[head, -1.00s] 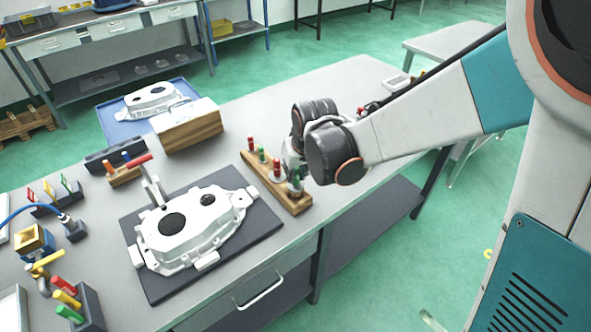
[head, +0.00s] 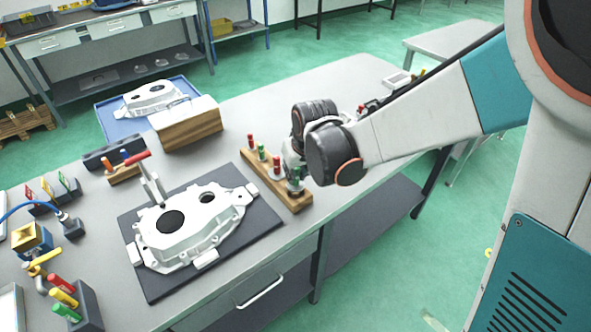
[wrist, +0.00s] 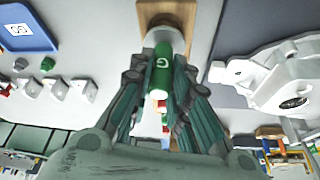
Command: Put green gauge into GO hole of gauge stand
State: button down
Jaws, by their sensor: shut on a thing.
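The gauge stand (head: 299,205) is a narrow wooden block on the bench, right of the casting, with several red and green handled gauges standing along it. My gripper (wrist: 163,82) is shut on the green gauge (wrist: 161,72), whose handle shows a white letter G between the fingers in the wrist view. The green gauge also shows in the head view (head: 295,174), upright at the near end of the stand. Its grey end points at the wood (wrist: 185,12). I cannot tell whether it is in the hole, as the hole is hidden.
A white casting (head: 190,232) lies on a dark mat (head: 265,215) left of the stand. A wooden block (head: 190,135) and a blue tray (head: 113,127) with another casting stand behind. The bench right of the stand is mostly clear.

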jog(key=shift+f+b, duration=1.15)
jog(key=shift+f, duration=0.3)
jog(key=c, duration=1.4)
grip_release()
jog(key=shift+c, duration=0.2)
jog(key=shift+r, duration=0.15)
